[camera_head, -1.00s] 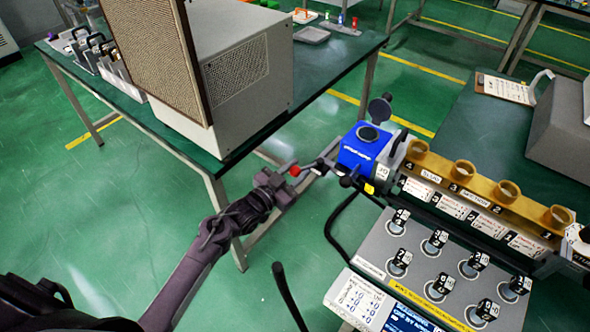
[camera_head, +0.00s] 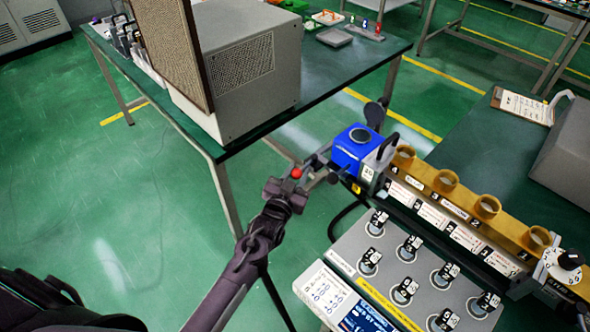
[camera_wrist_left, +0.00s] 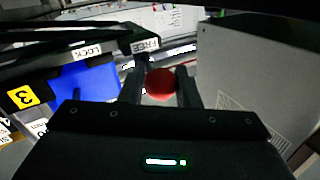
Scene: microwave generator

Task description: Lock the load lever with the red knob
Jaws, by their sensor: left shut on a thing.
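The red knob (camera_head: 296,173) is at the end of the load lever, left of the blue unit (camera_head: 352,149). My left gripper (camera_head: 301,172) is at the knob. In the left wrist view the red knob (camera_wrist_left: 160,84) sits between the two dark fingers, and the left gripper (camera_wrist_left: 159,86) is shut on it. A FREE label (camera_wrist_left: 145,45) shows just above the knob, and a LOCK label (camera_wrist_left: 87,50) lies to its left. The lever's shaft is mostly hidden by the fingers. My right gripper is not in view.
A brass rail with several round sockets (camera_head: 445,181) runs right from the blue unit. A sloped panel with several black switches (camera_head: 410,243) stands in front. A grey cabinet (camera_head: 245,75) on a green table is behind the gripper. Open floor lies to the left.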

